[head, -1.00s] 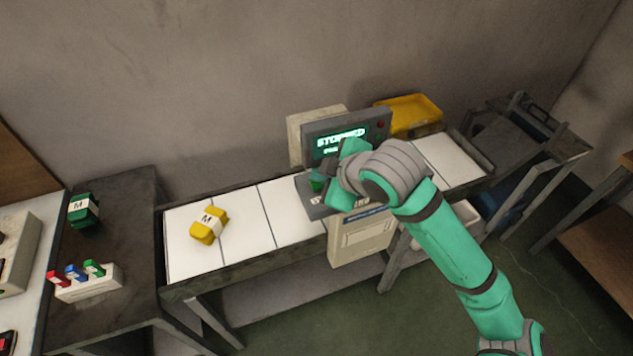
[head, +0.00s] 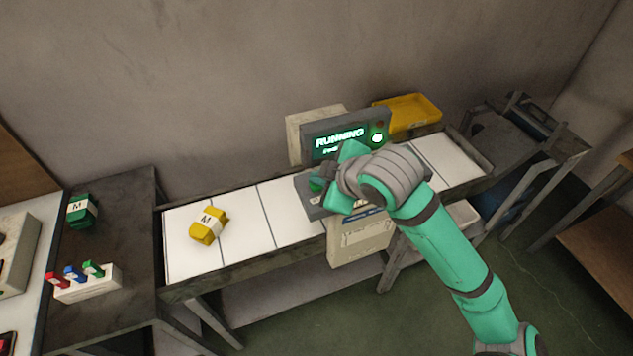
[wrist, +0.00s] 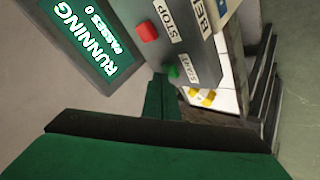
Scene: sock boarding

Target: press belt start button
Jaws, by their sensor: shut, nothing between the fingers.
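The control box (wrist: 203,65) on the belt's front side carries a green START button (wrist: 173,72) and a red STOP button (wrist: 147,32). The display (head: 339,138) reads RUNNING; in the wrist view the display (wrist: 95,35) also reads PASSES 0. A green lamp (head: 377,138) is lit beside it. My gripper (wrist: 161,82) is shut and empty, its fingertips right by the START button; I cannot tell whether they touch it. In the head view my wrist hides much of the control box. The belt (head: 285,219) bears a yellow pack marked M (head: 209,226).
A dark side table (head: 125,215) at left holds a green M pack (head: 82,211) and a white block with coloured tabs (head: 88,283). A yellow bin (head: 408,112) stands behind the belt. A dark cart (head: 530,135) is at the right end.

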